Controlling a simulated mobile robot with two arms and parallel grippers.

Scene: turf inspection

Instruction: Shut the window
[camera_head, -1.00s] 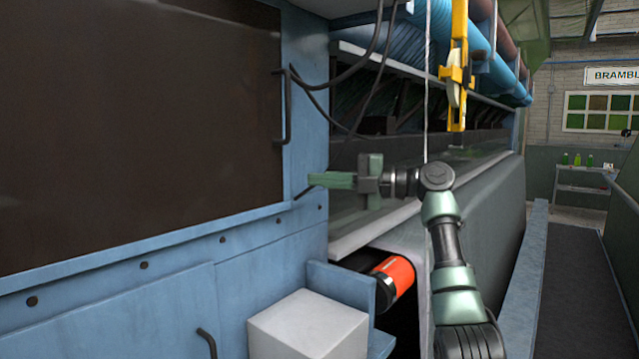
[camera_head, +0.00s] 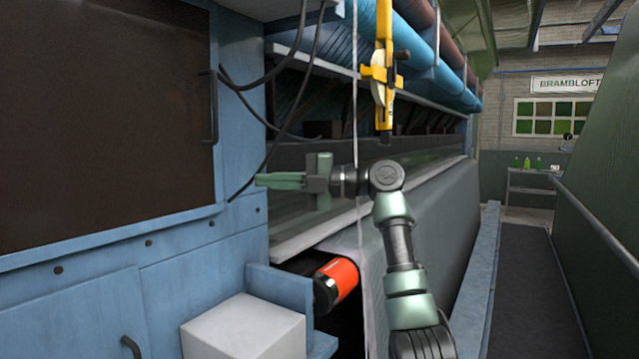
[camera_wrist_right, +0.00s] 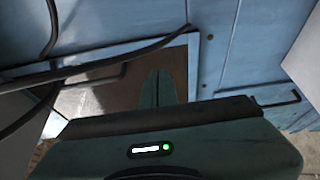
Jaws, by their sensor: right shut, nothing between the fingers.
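The window (camera_head: 110,95) is a large dark brown pane in the blue machine front at the left of the head view. Its upright black bar handle (camera_head: 211,108) is near its right edge. I cannot tell whether it stands ajar. My right gripper (camera_head: 259,180) is shut and empty, pointing left, below and to the right of the handle, apart from it. In the wrist view its fingertips (camera_wrist_right: 158,76) show in front of a brown pane (camera_wrist_right: 140,72) with a blue border. My left gripper is not in view.
Black cables (camera_head: 285,90) hang between handle and gripper. A yellow tool (camera_head: 383,75) hangs above my right arm. A white box (camera_head: 245,330) and an orange-ended roller (camera_head: 340,278) are below. A walkway (camera_head: 520,290) lies clear at the right, beside a rail (camera_head: 600,230).

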